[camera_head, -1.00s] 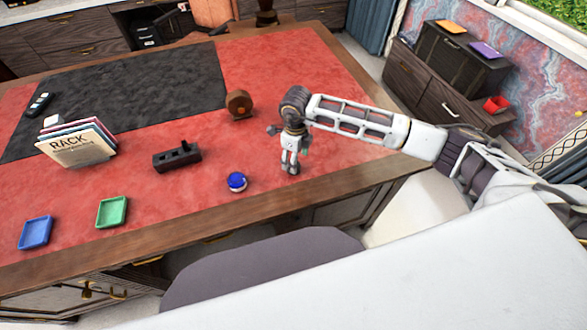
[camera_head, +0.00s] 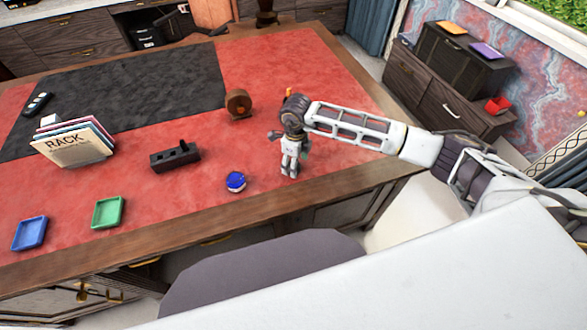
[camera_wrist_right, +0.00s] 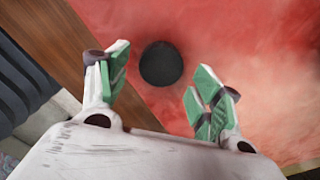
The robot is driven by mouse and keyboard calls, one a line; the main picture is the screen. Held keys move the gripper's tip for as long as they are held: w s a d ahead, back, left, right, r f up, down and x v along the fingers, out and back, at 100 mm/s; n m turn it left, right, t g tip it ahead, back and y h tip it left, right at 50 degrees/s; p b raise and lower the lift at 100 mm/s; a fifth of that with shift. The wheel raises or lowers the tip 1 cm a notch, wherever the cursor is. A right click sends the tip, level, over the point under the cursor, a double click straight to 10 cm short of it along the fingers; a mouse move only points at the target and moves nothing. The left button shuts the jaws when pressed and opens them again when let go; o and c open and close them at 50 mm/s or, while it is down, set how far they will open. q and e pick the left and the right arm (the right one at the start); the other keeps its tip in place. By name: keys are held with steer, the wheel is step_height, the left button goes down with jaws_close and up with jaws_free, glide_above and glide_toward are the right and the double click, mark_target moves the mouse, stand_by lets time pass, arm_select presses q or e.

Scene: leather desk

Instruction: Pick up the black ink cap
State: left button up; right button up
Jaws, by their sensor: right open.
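The black ink cap (camera_wrist_right: 161,63) is a dark round disc on the red leather desktop in the right wrist view. It lies between the lines of my right gripper's two green-padded fingers, toward their tips, with no visible contact. My right gripper (camera_head: 290,168) is open and points down at the desk near its front edge. In the head view I cannot make out the cap; the gripper probably hides it. My left gripper is not in view.
A blue round object (camera_head: 236,181) is on the desk left of my right gripper. A dark block with slots (camera_head: 175,156), a brown round object (camera_head: 238,102), a green tray (camera_head: 108,212) and a blue tray (camera_head: 30,233) lie farther off. The wooden front edge is close.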

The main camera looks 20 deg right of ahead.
steer(key=shift+f, duration=0.8)
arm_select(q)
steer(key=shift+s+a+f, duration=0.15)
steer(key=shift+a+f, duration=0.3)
arm_select(e)
steer(key=c, duration=0.8)
